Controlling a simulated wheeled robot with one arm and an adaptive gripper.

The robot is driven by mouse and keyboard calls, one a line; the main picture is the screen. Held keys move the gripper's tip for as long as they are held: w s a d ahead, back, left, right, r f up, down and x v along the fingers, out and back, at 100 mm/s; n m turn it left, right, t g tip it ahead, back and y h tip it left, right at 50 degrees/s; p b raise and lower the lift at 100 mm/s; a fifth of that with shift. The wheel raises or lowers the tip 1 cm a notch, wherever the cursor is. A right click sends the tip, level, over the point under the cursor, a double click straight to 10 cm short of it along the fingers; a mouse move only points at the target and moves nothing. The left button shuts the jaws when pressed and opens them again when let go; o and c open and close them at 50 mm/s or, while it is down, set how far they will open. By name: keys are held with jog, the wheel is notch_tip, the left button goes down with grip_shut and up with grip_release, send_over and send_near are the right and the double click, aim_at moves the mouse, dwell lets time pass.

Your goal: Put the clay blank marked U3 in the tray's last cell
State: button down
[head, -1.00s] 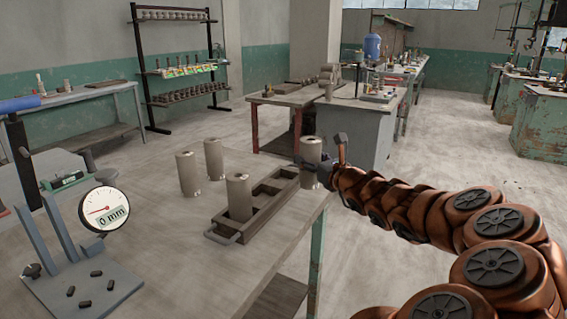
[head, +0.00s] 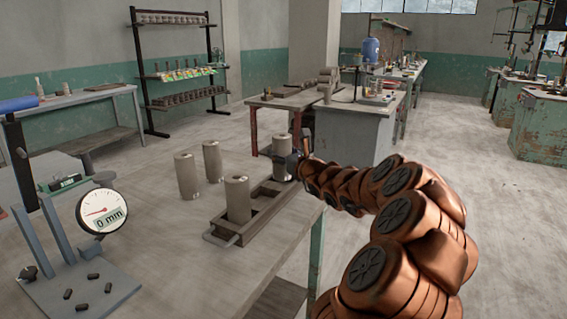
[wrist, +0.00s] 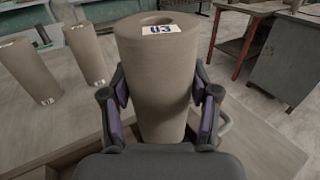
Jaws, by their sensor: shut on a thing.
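My gripper (head: 292,160) is shut on the clay blank marked U3 (head: 281,148), a grey-brown upright cylinder. In the wrist view, a finger of my gripper (wrist: 163,105) lies on each side of the U3 blank (wrist: 152,75), and its label faces up at the top. The long tray (head: 222,238) lies on the table with another clay blank (head: 237,198) upright in its near part. The held blank is at the tray's far end. I cannot tell whether its base rests in the end cell or hangs just above it.
Two more blanks stand upright on the table left of the tray, one nearer (head: 187,176) and one farther (head: 212,160). A dial gauge (head: 102,212) on a stand is at the front left. The tray lies near the table's right edge.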

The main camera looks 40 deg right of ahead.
jog(key=shift+s+d+f, duration=0.1)
jog(key=shift+f, duration=1.3)
jog(key=shift+f+b, duration=0.15)
jog(key=shift+b, duration=0.15)
jog(key=shift+c, duration=1.4)
grip_release()
jog(key=shift+f, duration=0.1)
jog(key=shift+r+p, duration=0.25)
jog(key=shift+p, duration=0.05)
jog(key=v, duration=1.2)
